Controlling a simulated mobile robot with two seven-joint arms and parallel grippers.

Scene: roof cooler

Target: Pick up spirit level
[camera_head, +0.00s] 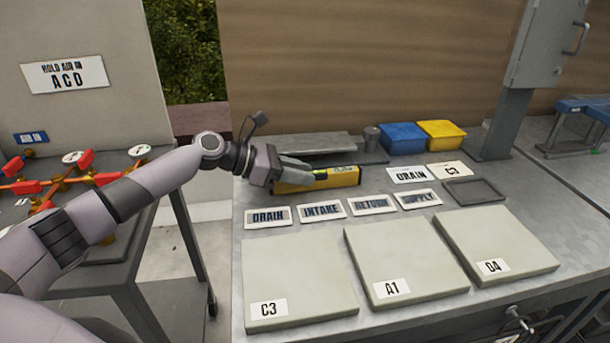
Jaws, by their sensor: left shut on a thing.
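The spirit level (345,177) is a yellow bar with a green vial, near the back of the grey workbench. My left gripper (312,175) reaches in from the left and is shut on the spirit level, with its fingers over the upper middle part. The gripper hides part of the level's left half. I cannot tell whether the level touches the bench or is slightly raised. My right gripper is not in view.
Several label plates lie between. Blue (403,137) and yellow (442,133) bins stand behind. A grey cabinet (545,45) rises at right. Red-handled valves (85,160) are at left.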

